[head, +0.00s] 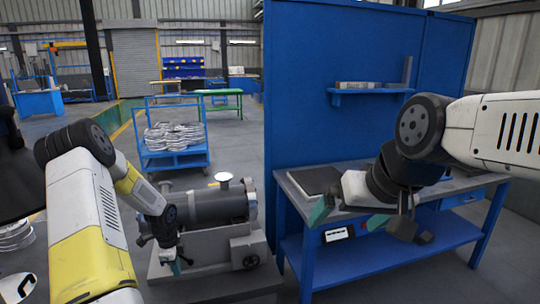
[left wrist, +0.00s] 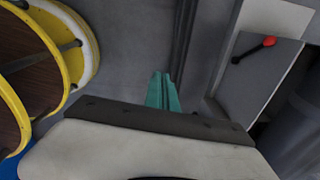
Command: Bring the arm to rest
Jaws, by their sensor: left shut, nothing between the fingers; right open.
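My left gripper (head: 176,264) hangs low in front of the left end of the flanged shell. Its teal fingers (left wrist: 163,92) are together and empty in the left wrist view. The flanged shell (head: 215,207) is a dark grey horizontal cylinder with a pale flange on top, resting on a grey stand (head: 205,268). My left forearm and wrist hide part of its left side. My right gripper (head: 349,217) is open and empty, with its teal fingers apart, in front of the workbench. Whether my left gripper touches the shell or stand cannot be told.
A blue workbench (head: 459,226) with a tall blue back panel (head: 335,130) stands at the right. A blue cart (head: 176,160) holds silver parts behind the shell. A yellow-rimmed round object (left wrist: 88,45) and a red-tipped lever (left wrist: 268,42) show in the left wrist view. Open floor lies further back.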

